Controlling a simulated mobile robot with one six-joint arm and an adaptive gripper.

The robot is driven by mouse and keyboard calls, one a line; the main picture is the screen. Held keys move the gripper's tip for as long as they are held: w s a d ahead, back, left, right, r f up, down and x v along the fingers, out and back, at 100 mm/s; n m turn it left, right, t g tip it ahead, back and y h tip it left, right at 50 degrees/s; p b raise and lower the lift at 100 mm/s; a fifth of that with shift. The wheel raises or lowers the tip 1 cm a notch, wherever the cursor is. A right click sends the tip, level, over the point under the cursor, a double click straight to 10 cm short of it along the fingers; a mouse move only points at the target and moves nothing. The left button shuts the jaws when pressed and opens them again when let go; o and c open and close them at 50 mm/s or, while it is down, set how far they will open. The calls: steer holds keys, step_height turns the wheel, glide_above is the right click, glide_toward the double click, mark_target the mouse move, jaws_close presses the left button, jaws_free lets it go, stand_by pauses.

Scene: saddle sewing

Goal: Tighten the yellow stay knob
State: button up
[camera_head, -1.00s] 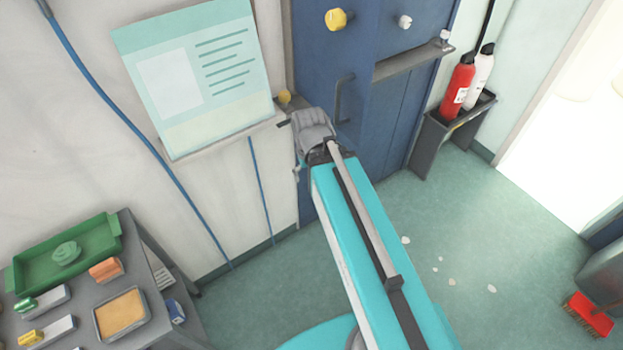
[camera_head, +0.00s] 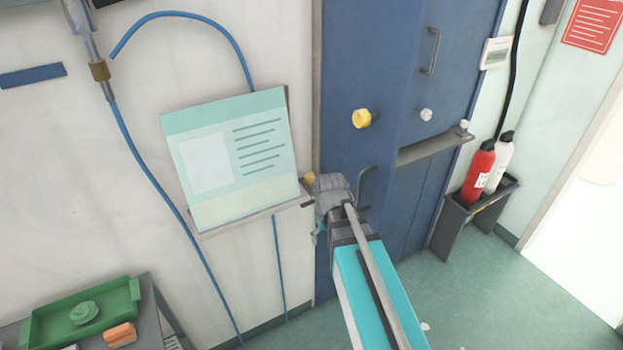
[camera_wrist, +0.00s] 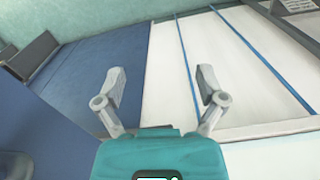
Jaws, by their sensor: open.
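A yellow knob (camera_head: 361,119) with a rounded head stands out from the blue cabinet door in the head view. I cannot tell which one is the stay knob. My gripper (camera_head: 331,190) is just right of and slightly below the smaller knob, in front of the blue door's left edge. Its fingertips are partly hidden in that view. In the wrist view my gripper (camera_wrist: 162,88) is open and empty, with white wall behind the gap. No yellow knob shows there.
A white knob (camera_head: 426,115) and a grey door handle (camera_head: 366,188) are on the blue door. A grey ledge (camera_head: 432,149) juts out below the white knob. The board (camera_head: 236,155) hangs left of my gripper. Fire extinguishers (camera_head: 480,170) stand at right.

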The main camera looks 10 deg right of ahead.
mark_target(310, 176)
steer(key=w+r+n+p, duration=0.3)
steer(key=w+r+p, duration=0.4)
steer(key=w, duration=0.5)
steer(key=w+r+n+p, duration=0.4)
steer(key=w+r+p, duration=0.4)
steer(key=w, duration=0.5)
steer(key=shift+a+r, duration=0.15)
steer(key=shift+r, duration=0.55)
steer(key=shift+s+f, duration=0.1)
steer(key=shift+f, duration=0.1)
step_height(310, 176, down, 13)
steer(key=b, duration=1.3)
steer(key=shift+f+b, duration=0.2)
steer(key=shift+b, duration=0.15)
steer(key=c, duration=1.1)
steer(key=shift+c, duration=0.2)
